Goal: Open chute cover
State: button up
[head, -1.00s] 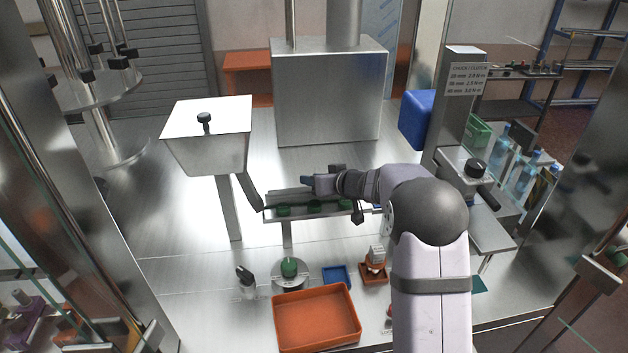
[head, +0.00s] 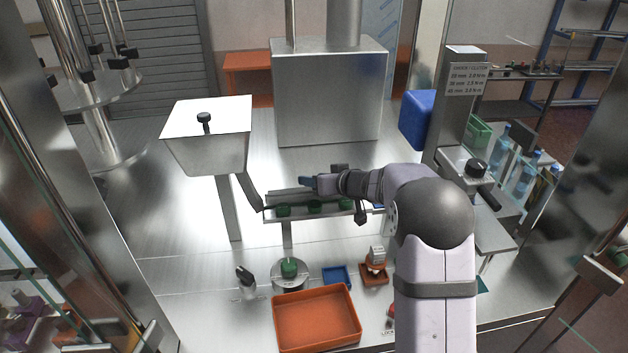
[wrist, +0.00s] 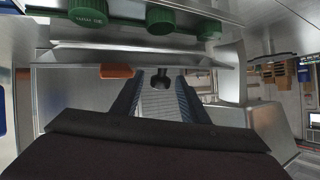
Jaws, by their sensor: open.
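A metal hopper (head: 207,155) stands at the left on a post, with a flat white lid (head: 222,114) lying on it. A black knob (head: 204,118) stands up from the lid. A sloping metal chute (head: 250,190) runs from the hopper down to a rail (head: 270,216) holding several green caps (head: 314,206). I cannot tell which part is the chute cover. My gripper (head: 306,182) is above the back of the rail, right of the hopper and apart from its lid. In the wrist view my gripper (wrist: 165,78) has its fingers spread, with a dark round shape visible between them.
An orange tray (head: 316,318) lies at the front, with a small blue tray (head: 337,276) behind it. A large metal box (head: 328,95) stands at the back. A capping station with a signed column (head: 462,100) is at the right. The table between hopper and metal box is clear.

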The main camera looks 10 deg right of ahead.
jog(key=b+v, duration=0.1)
jog(key=v, duration=0.5)
jog(key=shift+s, duration=0.2)
jog(key=shift+r, duration=0.1)
jog(key=shift+c, duration=0.6)
